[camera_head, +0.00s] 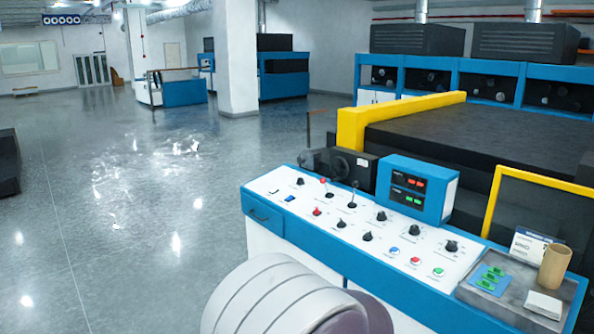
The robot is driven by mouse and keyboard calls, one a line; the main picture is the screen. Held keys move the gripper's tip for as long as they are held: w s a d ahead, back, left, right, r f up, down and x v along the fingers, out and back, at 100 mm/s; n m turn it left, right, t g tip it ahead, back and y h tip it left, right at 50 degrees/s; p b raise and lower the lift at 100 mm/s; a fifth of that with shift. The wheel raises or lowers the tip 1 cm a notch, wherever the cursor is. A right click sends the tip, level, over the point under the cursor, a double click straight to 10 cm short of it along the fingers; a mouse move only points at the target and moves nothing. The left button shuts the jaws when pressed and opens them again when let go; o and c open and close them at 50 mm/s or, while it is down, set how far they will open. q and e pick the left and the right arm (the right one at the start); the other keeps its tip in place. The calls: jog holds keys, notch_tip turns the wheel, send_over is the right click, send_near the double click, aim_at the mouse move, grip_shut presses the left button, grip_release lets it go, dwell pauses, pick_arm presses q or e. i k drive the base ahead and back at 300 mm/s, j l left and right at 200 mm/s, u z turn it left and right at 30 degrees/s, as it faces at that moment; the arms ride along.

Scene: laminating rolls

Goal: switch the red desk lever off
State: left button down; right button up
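The control desk (290,212) has a white sloped top with blue edges. A small lever with a red tip (323,181) stands on its far left part, in the back row of controls. A similar lever with a dark tip (354,185) stands to its right. A red knob (317,211) sits in front of them. The red lever's exact tilt and its label are too small to read. Neither of my grippers is in view.
A blue display box (417,188) with red and green digits stands behind the controls. Several dark knobs and coloured buttons cover the desk's right half. A grey tray (511,303) holds green pieces, a tan cup (554,266) and a white stack. Open floor (150,230) lies left.

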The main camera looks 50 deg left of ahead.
aim_at(323, 180)
jog(key=i+j, duration=0.1)
jog(key=j, duration=0.3)
jog(key=i+j, duration=0.15)
jog(key=j, duration=0.25)
jog(key=i+j, duration=0.1)
jog(key=j, duration=0.3)
jog(key=i+j, duration=0.15)
jog(key=j, duration=0.25)
jog(key=i+j, duration=0.1)
jog(key=j, duration=0.3)
jog(key=i+j+u, duration=0.1)
jog(key=j, duration=0.3)
jog(key=i+j, duration=0.15)
jog(key=j, duration=0.25)
jog(key=i, duration=0.5)
